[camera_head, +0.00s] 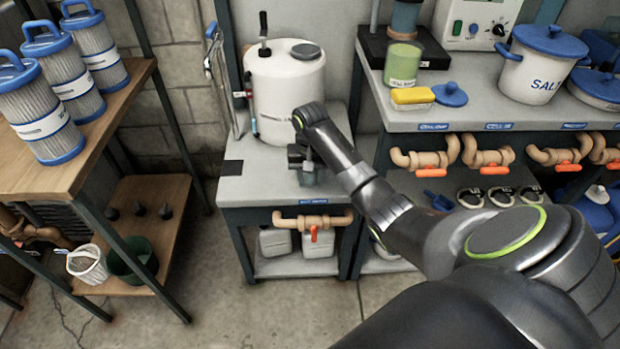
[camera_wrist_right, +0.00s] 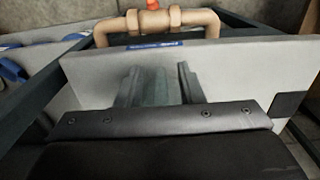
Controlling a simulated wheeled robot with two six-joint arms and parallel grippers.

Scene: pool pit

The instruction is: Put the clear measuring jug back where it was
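The clear measuring jug (camera_head: 307,176) stands at, or just above, the right part of the grey counter (camera_head: 259,187), below my right gripper (camera_head: 302,158). My wrist and gripper cover its upper part. In the right wrist view a greenish see-through body, which looks like the jug (camera_wrist_right: 152,90), shows between the two dark fingers of the right gripper (camera_wrist_right: 158,86). Whether the fingers press on it or stand slightly apart from it cannot be made out. My left gripper is in neither view.
A white tank (camera_head: 284,95) stands behind the gripper on the same counter. A pipe with an orange valve (camera_head: 314,228) runs below its front edge. The right shelf holds a green beaker (camera_head: 402,66), yellow sponge (camera_head: 412,96) and salt pot (camera_head: 540,68). The counter's front left is clear.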

